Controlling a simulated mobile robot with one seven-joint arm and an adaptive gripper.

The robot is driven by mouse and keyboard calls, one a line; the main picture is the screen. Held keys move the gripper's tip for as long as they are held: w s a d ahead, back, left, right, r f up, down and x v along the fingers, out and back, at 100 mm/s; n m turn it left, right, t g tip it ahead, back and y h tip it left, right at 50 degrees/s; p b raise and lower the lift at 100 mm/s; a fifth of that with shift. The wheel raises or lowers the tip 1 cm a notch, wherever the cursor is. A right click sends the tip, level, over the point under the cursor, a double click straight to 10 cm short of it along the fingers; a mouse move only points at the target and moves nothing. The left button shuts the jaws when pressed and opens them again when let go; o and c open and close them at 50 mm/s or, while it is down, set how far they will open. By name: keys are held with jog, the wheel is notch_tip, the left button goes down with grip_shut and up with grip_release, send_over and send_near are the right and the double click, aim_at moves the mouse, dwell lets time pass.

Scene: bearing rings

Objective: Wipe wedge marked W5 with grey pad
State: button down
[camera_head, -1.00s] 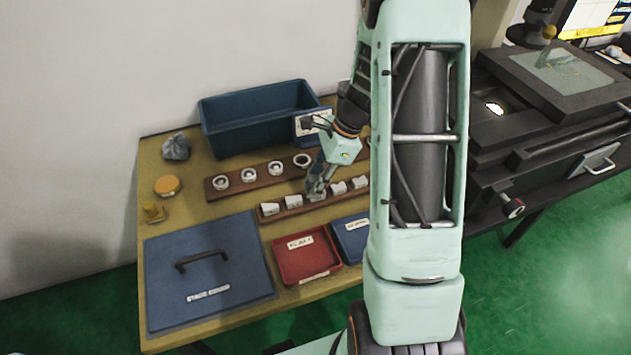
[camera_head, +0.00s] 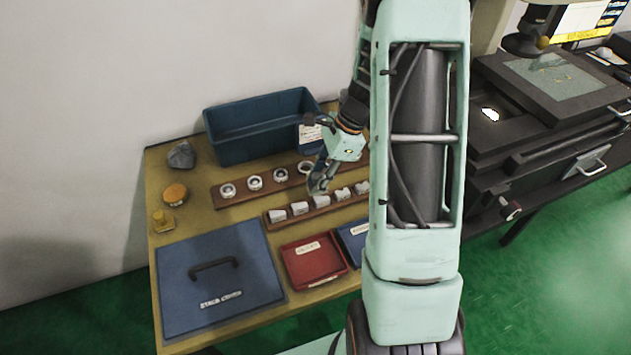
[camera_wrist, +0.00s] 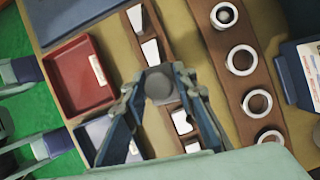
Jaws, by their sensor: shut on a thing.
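My gripper (camera_head: 317,188) is shut on a round grey pad, held just above the wedge rack. The pad (camera_wrist: 158,86) shows between the fingertips in the wrist view. Several pale grey wedges stand in a row on a brown wooden rack (camera_head: 267,221). They include a left-end wedge (camera_head: 278,215), a middle wedge (camera_head: 322,201) close under my gripper, and a right-end wedge (camera_head: 361,187) beside my arm. In the wrist view, wedges show on both sides of the pad (camera_wrist: 150,52), (camera_wrist: 182,122); the pad covers the rack between them. No W5 mark is readable.
Behind is a second rack (camera_head: 240,199) with several rings, then a blue bin (camera_head: 255,152). A blue lidded panel (camera_head: 190,298), red tray (camera_head: 333,283) and blue tray (camera_head: 350,247) lie in front. A grey lump (camera_head: 181,155) and amber disc (camera_head: 175,194) are at left.

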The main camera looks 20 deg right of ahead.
jog(key=shift+r+p, duration=1.4)
jog(key=shift+r, duration=0.65)
